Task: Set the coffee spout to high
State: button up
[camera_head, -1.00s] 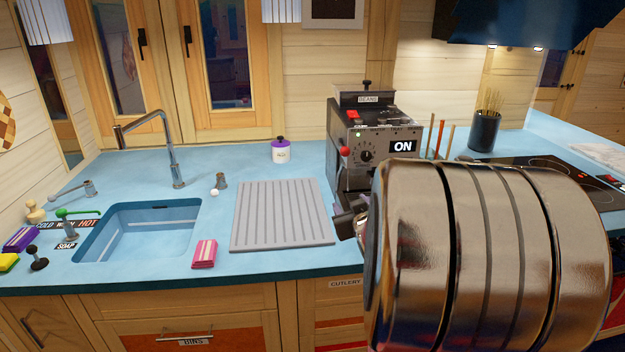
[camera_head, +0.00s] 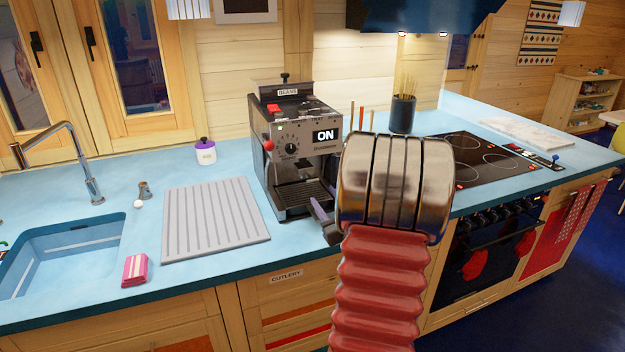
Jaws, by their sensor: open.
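The coffee machine (camera_head: 297,150) stands upright on the blue counter. Its front has a round dial (camera_head: 291,149), a lit ON display (camera_head: 326,135) and a red ball-ended lever (camera_head: 268,146) at the left edge. I cannot make out the coffee spout or its setting; the dark bay (camera_head: 300,168) under the front panel is partly in shadow. My arm's metal wrist and red bellows stand in front of the machine's right side. My gripper (camera_head: 322,222) shows only in part at the left of the wrist, open, low in front of the machine. I see nothing held in it.
A grey ridged drainer (camera_head: 213,217) lies left of the machine, with a sink (camera_head: 62,252) and a pink sponge (camera_head: 135,270) beyond it. A black hob (camera_head: 480,160) and a dark pot of sticks (camera_head: 402,114) are to the right.

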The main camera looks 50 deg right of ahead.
aim_at(311, 177)
jog(key=x, duration=1.3)
jog(key=shift+w+d, duration=0.15)
jog(key=shift+w, duration=0.2)
jog(key=shift+c, duration=0.4)
grip_shut()
jog(key=shift+r, duration=1.35)
jog(key=shift+o, duration=0.4)
grip_release()
jog(key=shift+s, duration=0.1)
